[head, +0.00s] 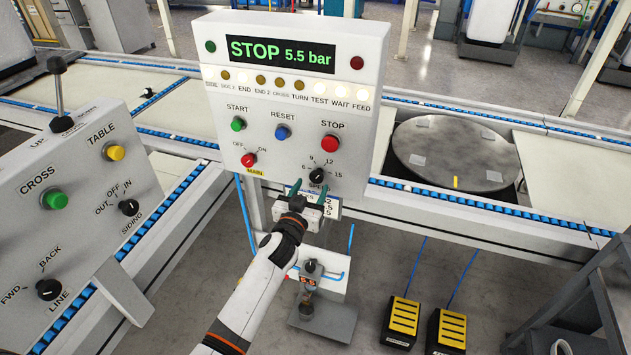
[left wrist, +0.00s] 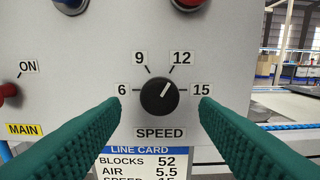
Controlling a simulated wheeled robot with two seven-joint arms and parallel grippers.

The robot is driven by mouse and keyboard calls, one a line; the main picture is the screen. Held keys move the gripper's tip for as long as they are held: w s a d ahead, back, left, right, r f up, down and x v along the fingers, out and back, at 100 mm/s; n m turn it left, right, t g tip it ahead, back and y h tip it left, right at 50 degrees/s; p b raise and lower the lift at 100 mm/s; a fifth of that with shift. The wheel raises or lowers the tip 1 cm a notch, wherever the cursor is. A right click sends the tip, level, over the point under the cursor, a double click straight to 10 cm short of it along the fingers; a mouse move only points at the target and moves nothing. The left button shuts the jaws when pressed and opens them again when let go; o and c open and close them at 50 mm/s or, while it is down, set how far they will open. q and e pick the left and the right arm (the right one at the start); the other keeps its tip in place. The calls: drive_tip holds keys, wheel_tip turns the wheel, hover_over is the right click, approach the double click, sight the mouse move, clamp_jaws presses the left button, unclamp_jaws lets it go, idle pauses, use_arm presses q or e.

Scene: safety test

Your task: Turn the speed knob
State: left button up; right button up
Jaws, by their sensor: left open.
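The black speed knob (head: 317,176) sits low on the grey control panel (head: 350,105), below the red stop button. In the left wrist view the speed knob (left wrist: 159,97) has a white pointer line aimed up and right, towards the 12 mark. Marks 6, 9, 12 and 15 surround it. My left gripper (head: 309,190) is open in front of the panel. Its green fingers show on either side of the knob in the left wrist view (left wrist: 160,103), apart from it. Whether the tips reach the knob's depth is unclear. My right gripper is not seen.
Start, reset and stop buttons (head: 330,142) and the red main switch (head: 249,159) are near the knob. A line card (left wrist: 150,162) hangs below, its speed row cut off. The display (head: 280,54) reads STOP 5.5 bar. Another panel (head: 80,200) stands left; a turntable (head: 455,150) lies right.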

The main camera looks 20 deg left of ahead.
sight(315, 179)
use_arm(q)
drive_tip(key=shift+w, duration=1.95)
drive_tip(key=shift+c, duration=0.6)
drive_tip(key=c, duration=0.9)
